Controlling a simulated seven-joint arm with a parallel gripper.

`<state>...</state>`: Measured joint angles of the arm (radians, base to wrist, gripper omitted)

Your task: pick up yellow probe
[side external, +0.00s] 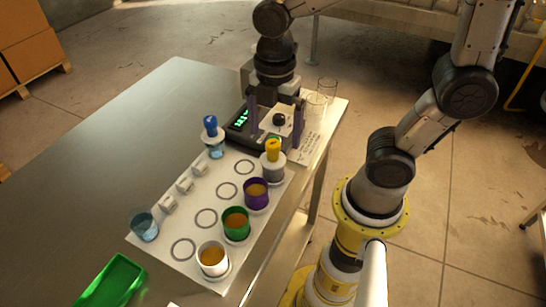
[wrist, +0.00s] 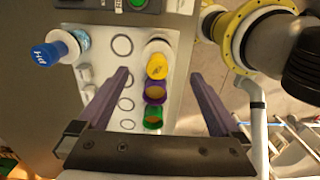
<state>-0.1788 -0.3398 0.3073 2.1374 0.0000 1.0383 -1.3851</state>
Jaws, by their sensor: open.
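The yellow probe (side external: 273,148) stands upright in a pale holder on the white mat (side external: 220,205), at the far end of a row of cups. In the wrist view the yellow probe (wrist: 157,66) shows from above, between the two purple fingers. My gripper (side external: 275,128) is open and empty, with its fingers spread above the table near the probe and the meter behind it. In the wrist view my gripper (wrist: 160,75) has a finger on each side of the probe in the picture. Contact with the probe cannot be seen.
Purple (side external: 256,196), green (side external: 236,226) and white (side external: 211,262) cups hold orange-brown liquid. A blue probe (side external: 210,125) stands at the left.

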